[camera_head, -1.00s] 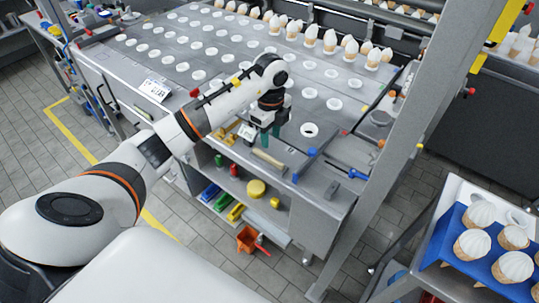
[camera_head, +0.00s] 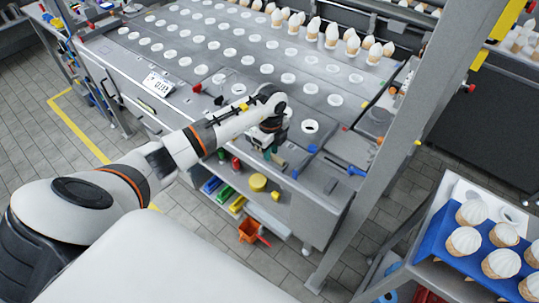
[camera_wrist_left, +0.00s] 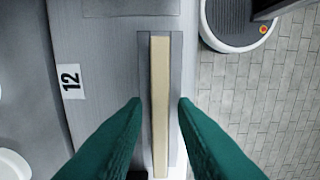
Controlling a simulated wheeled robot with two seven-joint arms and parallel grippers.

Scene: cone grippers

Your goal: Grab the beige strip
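The beige strip (camera_wrist_left: 159,118) is long and narrow and lies lengthwise in a grey recess on the metal work surface in the left wrist view. My left gripper (camera_wrist_left: 161,100) is open, with one green finger on each side of the strip. Gaps show between the fingertips and the strip, so it is not gripped. In the head view my left gripper (camera_head: 271,149) points down near the front edge of the workbench and hides most of the strip. My right gripper is not in view.
The metal workbench (camera_head: 215,90) has rows of round holders and white-topped cones at the back. A blue tray of cones (camera_head: 440,235) stands at the right. A grey post (camera_head: 410,130) rises right of the gripper.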

